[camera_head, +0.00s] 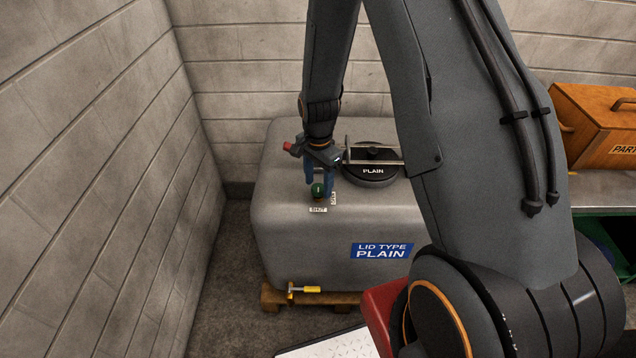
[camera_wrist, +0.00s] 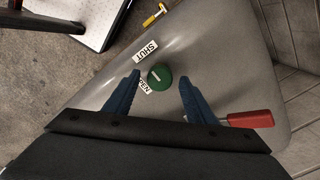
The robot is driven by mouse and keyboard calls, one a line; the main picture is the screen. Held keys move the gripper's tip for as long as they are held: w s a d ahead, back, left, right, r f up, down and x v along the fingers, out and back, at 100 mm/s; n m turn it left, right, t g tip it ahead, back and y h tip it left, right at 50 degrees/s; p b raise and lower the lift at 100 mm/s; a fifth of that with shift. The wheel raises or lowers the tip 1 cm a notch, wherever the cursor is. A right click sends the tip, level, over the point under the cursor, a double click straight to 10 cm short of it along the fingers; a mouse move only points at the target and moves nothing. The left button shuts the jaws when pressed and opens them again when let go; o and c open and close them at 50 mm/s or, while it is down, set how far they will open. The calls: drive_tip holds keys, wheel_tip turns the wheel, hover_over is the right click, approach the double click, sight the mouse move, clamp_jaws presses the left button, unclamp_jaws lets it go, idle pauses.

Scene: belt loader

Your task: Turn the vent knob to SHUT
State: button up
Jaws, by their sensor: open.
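The green round vent knob (camera_head: 318,189) sits on top of the grey tank (camera_head: 300,240), near its front left. It also shows in the wrist view (camera_wrist: 160,77), with a short white mark on its top. A SHUT label (camera_head: 318,210) lies in front of it and an OPEN label (camera_head: 333,199) to its right. In the wrist view the left finger partly covers the OPEN label (camera_wrist: 144,87). I cannot tell exactly where the mark points. My gripper (camera_head: 318,181) is open, with blue fingers pointing down at the knob, one on either side, apparently with gaps.
A black PLAIN lid (camera_head: 371,171) with a metal bar over it is right of my gripper. A red handle (camera_wrist: 250,119) lies close behind one finger. A yellow-handled valve (camera_head: 305,290) is low on the tank's front. A block wall (camera_head: 100,170) stands left.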

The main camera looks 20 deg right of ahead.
sight(318, 187)
wheel_tip(318, 187, up, 6)
drive_tip(key=shift+r+b, duration=0.25)
drive_tip(key=shift+b, duration=0.45)
drive_tip(key=shift+r, duration=0.5)
drive_tip(key=s+r+n, duration=0.5)
drive_tip(key=s+n, duration=0.1)
drive_tip(key=s, duration=0.3)
drive_tip(key=s+r+n+t, duration=0.1)
drive_tip(key=s+r+n, duration=0.5)
drive_tip(key=s, duration=0.2)
drive_tip(key=shift+s+n, duration=0.35)
drive_tip(key=shift+n, duration=0.05)
